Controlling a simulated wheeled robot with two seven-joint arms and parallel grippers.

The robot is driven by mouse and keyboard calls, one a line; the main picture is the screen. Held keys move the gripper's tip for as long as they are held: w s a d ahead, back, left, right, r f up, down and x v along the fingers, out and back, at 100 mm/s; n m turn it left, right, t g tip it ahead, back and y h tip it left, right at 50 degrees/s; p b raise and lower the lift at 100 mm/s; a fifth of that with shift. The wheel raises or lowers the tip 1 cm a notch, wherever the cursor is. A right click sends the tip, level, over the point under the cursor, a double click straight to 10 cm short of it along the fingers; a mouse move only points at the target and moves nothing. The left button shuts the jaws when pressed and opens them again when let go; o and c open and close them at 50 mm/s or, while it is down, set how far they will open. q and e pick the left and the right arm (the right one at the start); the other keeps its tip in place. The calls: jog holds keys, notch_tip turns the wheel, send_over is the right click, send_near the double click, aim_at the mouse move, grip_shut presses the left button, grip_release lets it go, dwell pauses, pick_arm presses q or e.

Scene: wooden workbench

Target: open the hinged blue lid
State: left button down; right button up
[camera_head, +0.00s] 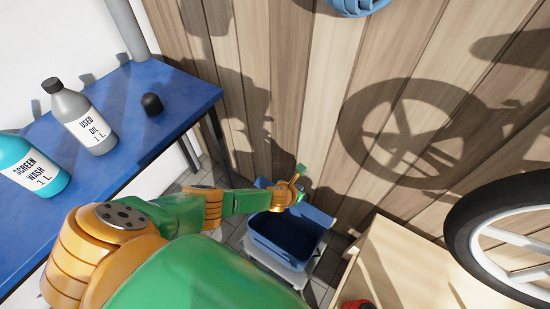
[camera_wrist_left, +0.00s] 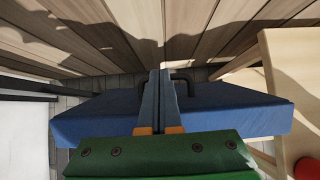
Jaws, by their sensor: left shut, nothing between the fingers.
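A blue bin (camera_head: 283,238) stands low near the wooden wall, with its dark inside showing. Its hinged blue lid (camera_head: 318,214) is raised at the back, partly hidden by my left gripper (camera_head: 299,181). In the left wrist view the lid (camera_wrist_left: 235,111) spans the picture, with a dark handle (camera_wrist_left: 182,76) beyond the fingers. My left gripper's fingers (camera_wrist_left: 166,74) are shut and empty in front of the lid; whether they touch it I cannot tell. My right gripper is not in view.
A blue table at left (camera_head: 150,127) holds a used oil bottle (camera_head: 82,117), a screen wash bottle (camera_head: 30,165) and a black cap (camera_head: 152,103). A wooden surface (camera_head: 398,262) and a wheel (camera_head: 500,233) are at right. The wooden wall (camera_head: 290,80) is close behind the bin.

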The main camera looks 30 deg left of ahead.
pick_arm(q)
jog(key=shift+w+d+f+b, duration=0.15)
jog(key=shift+w+b, duration=0.7)
jog(key=shift+w, duration=0.55)
jog(key=shift+w+a+f+b, duration=0.1)
jog(key=shift+w+b, duration=0.7)
jog(key=shift+w, duration=0.55)
